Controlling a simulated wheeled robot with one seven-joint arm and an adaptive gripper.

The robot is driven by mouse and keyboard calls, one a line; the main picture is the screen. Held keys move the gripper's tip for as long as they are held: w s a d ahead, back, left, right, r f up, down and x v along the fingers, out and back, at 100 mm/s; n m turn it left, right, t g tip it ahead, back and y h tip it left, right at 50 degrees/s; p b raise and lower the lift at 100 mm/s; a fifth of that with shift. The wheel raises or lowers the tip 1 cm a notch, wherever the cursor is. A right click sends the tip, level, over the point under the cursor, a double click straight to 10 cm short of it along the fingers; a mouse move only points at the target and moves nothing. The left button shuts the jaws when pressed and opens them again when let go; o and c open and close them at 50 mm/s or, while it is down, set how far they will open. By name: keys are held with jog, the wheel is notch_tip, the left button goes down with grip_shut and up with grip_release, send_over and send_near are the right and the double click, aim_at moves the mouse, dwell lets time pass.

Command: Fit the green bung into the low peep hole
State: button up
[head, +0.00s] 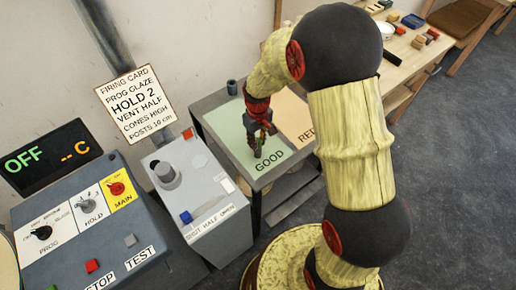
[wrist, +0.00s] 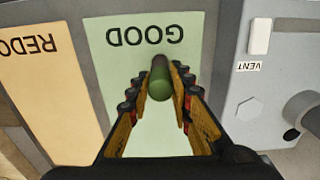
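The green bung (wrist: 160,82) is a dark green cylinder between the two fingertips of my gripper (wrist: 160,74) in the wrist view. The fingers appear closed against its sides. In the head view my gripper (head: 260,128) points down over the green GOOD area (head: 232,128) of the grey table, with the bung (head: 258,153) below its fingers. I cannot tell whether the bung's lower end touches the surface. The low peep hole is not visible in either view.
The tan REDO area (head: 292,115) lies beside GOOD. A small grey cup (head: 232,87) stands at the table's back corner. A grey vent box (head: 190,190) with a round stub stands left of the table, and the control panel (head: 85,225) beyond it. A wooden bench holds several small items.

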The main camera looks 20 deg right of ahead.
grip_shut()
jog(key=shift+r+p, duration=3.15)
jog(key=shift+r, duration=1.3)
jog(key=shift+f, duration=0.2)
